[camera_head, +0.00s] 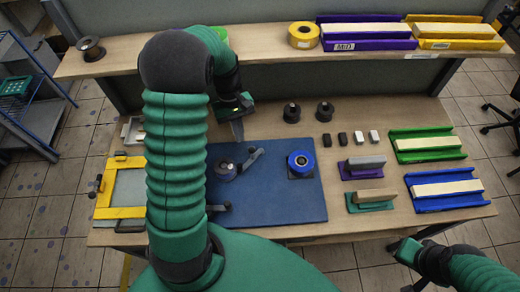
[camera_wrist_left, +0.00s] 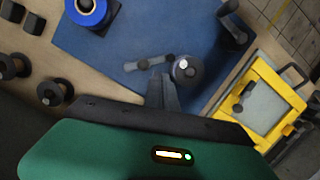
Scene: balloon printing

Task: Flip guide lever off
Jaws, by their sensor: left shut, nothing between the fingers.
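A grey guide lever (camera_head: 253,159) sits on the blue mat (camera_head: 270,205), beside a round grey disc (camera_head: 225,170). In the left wrist view the lever (camera_wrist_left: 150,63) lies left of the disc (camera_wrist_left: 187,69), its arm slanting slightly. My left gripper (camera_head: 238,132) is shut and empty, pointing down over the mat just behind the lever and disc. In the left wrist view its fingers (camera_wrist_left: 161,92) appear just below the lever; I cannot tell whether they touch it. My right arm shows at the lower right of the head view; its gripper (camera_head: 402,250) is small and dark there, its jaws unclear.
A blue roll (camera_head: 301,162) stands on the mat, right of the lever. A yellow frame (camera_head: 119,212) lies at the left. Black spools (camera_head: 292,113), small blocks, stamps (camera_head: 370,198) and green (camera_head: 428,145) and blue (camera_head: 447,190) trays fill the right. A shelf (camera_head: 265,55) crosses behind.

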